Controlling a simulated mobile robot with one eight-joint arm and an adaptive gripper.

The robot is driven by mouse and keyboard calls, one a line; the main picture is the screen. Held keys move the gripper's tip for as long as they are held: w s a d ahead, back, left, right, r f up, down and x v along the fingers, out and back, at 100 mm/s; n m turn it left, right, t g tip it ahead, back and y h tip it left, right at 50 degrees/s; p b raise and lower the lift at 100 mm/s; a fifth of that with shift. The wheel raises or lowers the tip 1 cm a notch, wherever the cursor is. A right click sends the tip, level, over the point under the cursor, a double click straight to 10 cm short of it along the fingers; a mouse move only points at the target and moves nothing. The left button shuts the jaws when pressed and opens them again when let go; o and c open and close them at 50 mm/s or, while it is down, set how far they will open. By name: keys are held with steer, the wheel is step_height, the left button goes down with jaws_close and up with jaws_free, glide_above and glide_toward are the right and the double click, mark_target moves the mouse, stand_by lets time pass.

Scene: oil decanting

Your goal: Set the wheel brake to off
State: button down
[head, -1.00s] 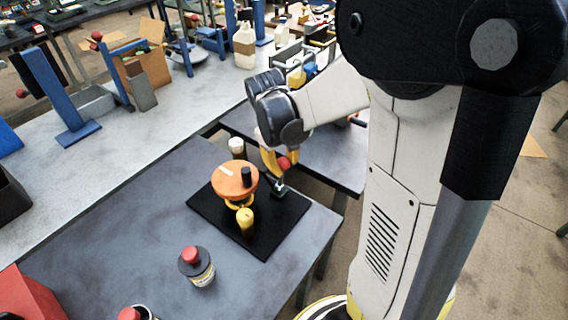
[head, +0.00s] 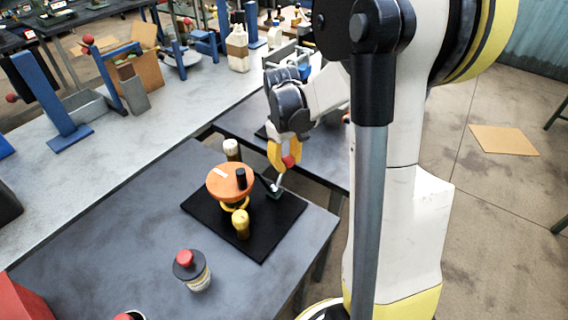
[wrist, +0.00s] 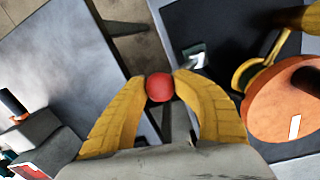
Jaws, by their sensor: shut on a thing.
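The wheel device has an orange disc (head: 230,181) with a black knob and a white mark, and it stands on a black base plate (head: 262,240). A brake lever with a red ball knob (head: 289,161) rises from a small metal bracket (head: 274,190) at the plate's right edge. My gripper (head: 285,156) has yellow fingers shut on the red knob. In the wrist view the red knob (wrist: 159,87) sits between both fingertips, and the orange disc (wrist: 285,108) is at the right. Much of the lever's shaft is hidden by the fingers.
A yellow peg (head: 241,224) and a pale-topped post (head: 232,149) stand beside the disc. A red-capped jar (head: 192,271) is on the front of the table. A second dark table (head: 320,150) lies behind, across a gap. A long grey bench (head: 100,160) runs along the left.

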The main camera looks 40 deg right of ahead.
steer(key=shift+d+f, duration=0.65)
steer(key=shift+f, duration=0.1)
steer(key=c, duration=1)
jaws_free()
steer(key=shift+d, duration=0.1)
steer(key=shift+w, duration=0.1)
steer(key=shift+r, duration=0.4)
steer(key=r, duration=0.7)
steer(key=a+r, duration=0.1)
steer(key=r, duration=0.3)
steer(key=shift+r, duration=0.15)
